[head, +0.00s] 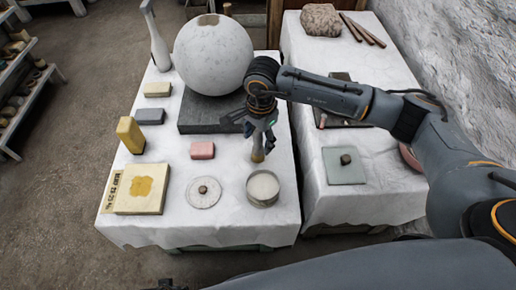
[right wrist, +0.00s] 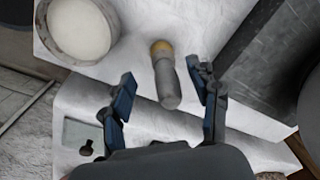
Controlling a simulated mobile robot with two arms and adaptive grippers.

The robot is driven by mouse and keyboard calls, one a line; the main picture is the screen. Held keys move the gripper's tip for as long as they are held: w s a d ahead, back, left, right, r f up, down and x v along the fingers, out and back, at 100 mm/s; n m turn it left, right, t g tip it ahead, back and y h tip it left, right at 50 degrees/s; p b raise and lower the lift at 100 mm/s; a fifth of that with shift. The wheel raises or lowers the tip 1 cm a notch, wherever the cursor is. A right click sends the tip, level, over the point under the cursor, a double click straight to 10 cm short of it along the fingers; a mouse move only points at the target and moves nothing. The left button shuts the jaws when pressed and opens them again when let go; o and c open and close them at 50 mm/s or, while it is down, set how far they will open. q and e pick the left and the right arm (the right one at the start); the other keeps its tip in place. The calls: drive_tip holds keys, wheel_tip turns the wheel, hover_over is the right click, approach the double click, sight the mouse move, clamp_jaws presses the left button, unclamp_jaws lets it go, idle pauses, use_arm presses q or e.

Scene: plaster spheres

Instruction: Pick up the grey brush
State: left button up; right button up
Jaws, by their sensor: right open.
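The grey brush (right wrist: 168,88) has a grey rounded body and a yellowish-tan end in the right wrist view. It is on the white-covered table (head: 225,220). In the head view only a small tan part of the brush (head: 258,154) shows below my right gripper (head: 261,131), which hides the rest. My right gripper is open, and in the right wrist view its two blue-padded fingers (right wrist: 163,90) are apart on either side of the brush. Clear gaps show between the fingers and the brush. My left gripper is in neither view.
A round pot (head: 263,187) of pale material stands close to the brush. A dark slab (head: 197,122) carries a large plaster sphere (head: 213,55) behind it. A pink block (head: 202,150) lies to the left. A second table (head: 385,195) stands right, across a gap.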

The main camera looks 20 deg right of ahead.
sight(258, 147)
drive_tip(key=shift+w+d+f, duration=0.1)
drive_tip(key=shift+w+f, duration=0.1)
drive_tip(key=shift+f, duration=1.15)
drive_tip(key=shift+w+f, duration=0.15)
drive_tip(key=shift+f, duration=1.2)
drive_tip(key=c, duration=1.3)
